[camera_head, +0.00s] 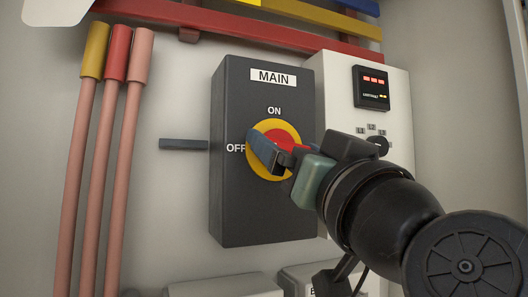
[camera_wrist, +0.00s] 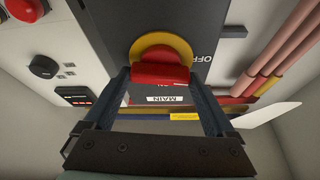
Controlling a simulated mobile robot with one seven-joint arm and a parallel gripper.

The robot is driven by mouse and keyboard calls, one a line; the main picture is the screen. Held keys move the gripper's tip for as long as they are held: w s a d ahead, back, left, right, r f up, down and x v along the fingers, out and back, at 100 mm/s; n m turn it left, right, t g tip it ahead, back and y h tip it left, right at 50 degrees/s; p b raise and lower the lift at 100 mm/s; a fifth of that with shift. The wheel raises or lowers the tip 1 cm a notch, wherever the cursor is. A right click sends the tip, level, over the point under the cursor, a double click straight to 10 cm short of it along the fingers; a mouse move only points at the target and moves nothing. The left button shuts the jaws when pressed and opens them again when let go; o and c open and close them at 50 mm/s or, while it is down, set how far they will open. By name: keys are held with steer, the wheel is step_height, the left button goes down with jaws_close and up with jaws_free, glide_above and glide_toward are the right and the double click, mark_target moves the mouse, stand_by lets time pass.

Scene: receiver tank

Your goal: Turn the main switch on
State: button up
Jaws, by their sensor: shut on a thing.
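The main switch is a dark grey box (camera_head: 228,205) labelled MAIN, with ON above its dial and OFF to the dial's left. A red knob (camera_head: 283,137) sits on a round yellow plate (camera_head: 260,127). My gripper (camera_head: 276,146) reaches in from the lower right, its fingers on either side of the knob, shut on it. In the wrist view the red knob (camera_wrist: 160,75) lies crosswise between the two fingers, with the yellow plate (camera_wrist: 162,42) behind it. The fingers and gripper body hide part of the dial in the head view, so the knob's exact angle is unclear there.
A white panel (camera_head: 340,85) with a red display (camera_head: 371,88) and a black knob stands right of the box. Several pink cables (camera_head: 97,180) run down at the left. Coloured bars (camera_head: 240,32) cross above. White blocks (camera_head: 225,286) stand below.

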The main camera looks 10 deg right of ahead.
steer(key=m+h, duration=0.1)
steer(key=m, duration=0.1)
steer(key=m+h, duration=0.1)
steer(key=m, duration=0.2)
steer(key=shift+a+r+h, duration=0.1)
steer(key=shift+h, duration=0.3)
steer(key=m+h+p, duration=0.1)
steer(key=m, duration=0.2)
steer(key=m+g+h+p, duration=0.1)
steer(key=m, duration=0.2)
steer(key=shift+r+g+h, duration=0.15)
steer(key=shift+g+h, duration=0.15)
steer(key=m+g+p, duration=0.1)
steer(key=m, duration=0.2)
steer(key=m+g+h+p, duration=0.1)
steer(key=m+p, duration=0.1)
steer(key=m, duration=0.1)
steer(key=shift+r, duration=0.1)
steer(key=shift+m+g+p, duration=0.4)
steer(key=shift+m+p, duration=0.4)
steer(key=shift+m, duration=0.4)
steer(key=o, duration=1)
steer(key=shift+o, duration=0.3)
steer(key=shift+f, duration=0.2)
